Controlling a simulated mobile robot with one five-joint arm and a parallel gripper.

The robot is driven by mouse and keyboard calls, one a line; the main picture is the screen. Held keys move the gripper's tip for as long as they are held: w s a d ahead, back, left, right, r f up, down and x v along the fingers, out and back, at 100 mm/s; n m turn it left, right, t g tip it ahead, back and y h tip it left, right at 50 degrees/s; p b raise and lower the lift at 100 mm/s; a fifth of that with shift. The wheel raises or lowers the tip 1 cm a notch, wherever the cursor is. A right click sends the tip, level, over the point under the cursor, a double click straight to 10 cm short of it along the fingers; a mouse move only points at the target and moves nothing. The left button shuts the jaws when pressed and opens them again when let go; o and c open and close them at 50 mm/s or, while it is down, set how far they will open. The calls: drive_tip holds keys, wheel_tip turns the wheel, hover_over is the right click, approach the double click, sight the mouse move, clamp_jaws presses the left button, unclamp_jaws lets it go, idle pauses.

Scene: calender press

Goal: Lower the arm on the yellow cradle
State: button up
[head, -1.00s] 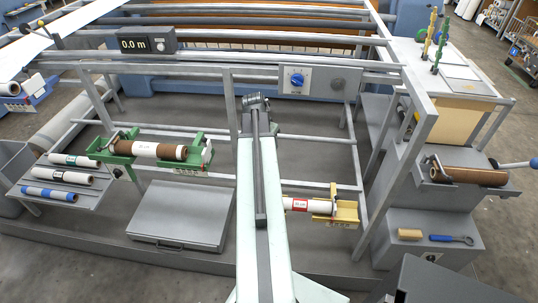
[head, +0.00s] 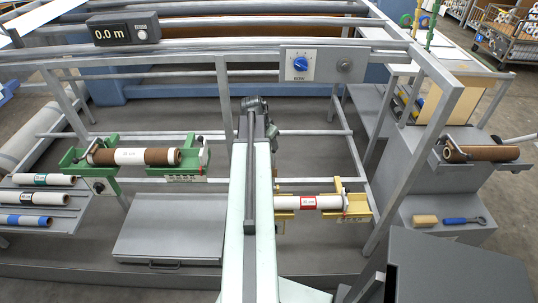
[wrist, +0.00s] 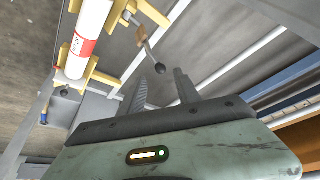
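The yellow cradle (head: 356,206) is right of my arm in the head view. A white roll (head: 287,202) with a red-edged label lies in it. My arm hides the cradle's left end. The cradle's yellow brackets (wrist: 84,76) and the roll (wrist: 92,18) also show in the wrist view, at upper left. A small arm with a tan block and a black knob (wrist: 160,68) sticks out from the cradle there. My gripper (wrist: 160,76) is open, its two fingers apart. The knob appears between the fingertips in the picture; I cannot tell its depth or any contact.
A green cradle (head: 75,160) with a brown and white roll stands left of my arm. A grey case (head: 170,235) lies below it. A grey frame post (head: 425,130) and a stepped grey cabinet (head: 480,200) stand right. A control panel (head: 322,66) is on the rail.

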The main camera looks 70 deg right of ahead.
sight(273, 151)
drive_tip(key=b+x, duration=0.7)
drive_tip(key=x, duration=0.1)
drive_tip(key=shift+r, duration=0.15)
drive_tip(key=shift+c, duration=0.3)
clamp_jaws()
drive_tip(key=shift+w, duration=0.25)
idle(0.6)
